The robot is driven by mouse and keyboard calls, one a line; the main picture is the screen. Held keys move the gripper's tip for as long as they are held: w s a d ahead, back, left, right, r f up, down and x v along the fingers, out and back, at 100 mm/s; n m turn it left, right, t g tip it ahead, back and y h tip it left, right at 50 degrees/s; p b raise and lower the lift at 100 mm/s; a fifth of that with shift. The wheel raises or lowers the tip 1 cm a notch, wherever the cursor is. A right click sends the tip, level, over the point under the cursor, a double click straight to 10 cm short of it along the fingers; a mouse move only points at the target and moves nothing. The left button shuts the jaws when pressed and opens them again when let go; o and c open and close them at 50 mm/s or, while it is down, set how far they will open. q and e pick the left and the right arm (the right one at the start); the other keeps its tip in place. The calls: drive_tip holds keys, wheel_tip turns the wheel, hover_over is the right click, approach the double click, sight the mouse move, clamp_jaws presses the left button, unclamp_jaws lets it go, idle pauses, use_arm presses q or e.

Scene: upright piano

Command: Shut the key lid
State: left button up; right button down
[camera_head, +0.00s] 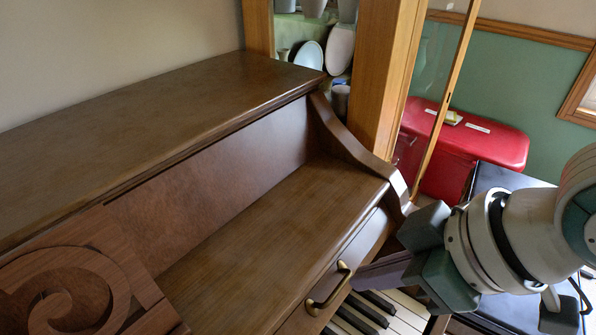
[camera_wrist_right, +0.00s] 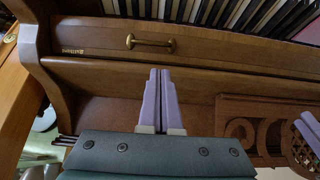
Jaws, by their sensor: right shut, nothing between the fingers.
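The key lid (camera_head: 340,262) is a brown wooden board with a brass handle (camera_head: 328,290) on its front. White and black keys (camera_head: 375,312) show in front of it, so the lid stands open. In the right wrist view the handle (camera_wrist_right: 150,42) and keys (camera_wrist_right: 220,12) appear upside down. My right gripper (camera_head: 368,277) is just right of the handle in the head view, its lilac fingers shut and empty. In the wrist view its fingertips (camera_wrist_right: 160,71) are apart from the handle in the picture. A lilac piece at that view's right edge looks like my left gripper (camera_wrist_right: 308,125), mostly cut off.
The piano top (camera_head: 150,110) and a carved music desk (camera_head: 75,285) lie to the left. The curved piano side (camera_head: 345,140) rises behind the lid's right end. A wooden cabinet (camera_head: 375,80) with dishes and a red chest (camera_head: 480,145) stand beyond.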

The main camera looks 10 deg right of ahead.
use_arm(q)
drive_tip(key=f+b, duration=0.3)
drive_tip(key=shift+s+a+f, duration=0.15)
drive_tip(key=shift+s+a, duration=0.1)
drive_tip(key=shift+a, duration=0.05)
use_arm(e)
approach(315, 294)
drive_tip(key=x, duration=0.5)
drive_tip(key=shift+w+a, duration=0.1)
drive_tip(key=shift+a, duration=0.1)
use_arm(q)
drive_tip(key=shift+f, duration=0.1)
use_arm(e)
drive_tip(key=shift+w+a+f, duration=0.1)
drive_tip(key=shift+w+f, duration=0.05)
drive_tip(key=shift+f, duration=0.1)
use_arm(q)
drive_tip(key=shift+w+d, duration=0.1)
drive_tip(key=shift+d, duration=0.1)
